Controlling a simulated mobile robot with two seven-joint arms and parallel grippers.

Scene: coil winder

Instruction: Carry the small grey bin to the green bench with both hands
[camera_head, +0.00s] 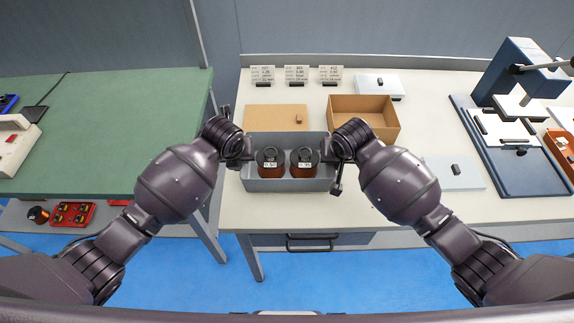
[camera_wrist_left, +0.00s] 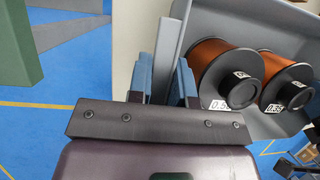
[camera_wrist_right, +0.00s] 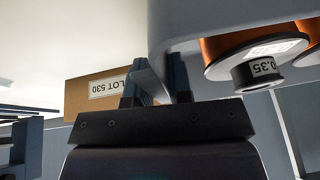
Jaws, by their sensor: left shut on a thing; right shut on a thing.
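The small grey bin (camera_head: 290,186) is at the front left of the cream table, with two copper-wire spools (camera_head: 270,165) (camera_head: 304,165) standing in it. I cannot tell whether its base touches the table. My left gripper (camera_head: 243,150) is shut on the bin's left wall; the left wrist view shows the grey wall (camera_wrist_left: 167,60) between the fingers (camera_wrist_left: 168,82). My right gripper (camera_head: 335,150) is shut on the right wall, also seen between its fingers (camera_wrist_right: 155,85). The green bench (camera_head: 110,120) stands to the left, across a gap.
An open cardboard box (camera_head: 362,118) is behind the bin to the right, and a flat brown board (camera_head: 275,118) is behind it. A blue press (camera_head: 515,120) stands at the right. The bench holds a pale device (camera_head: 12,145) at its far left; its right part is clear.

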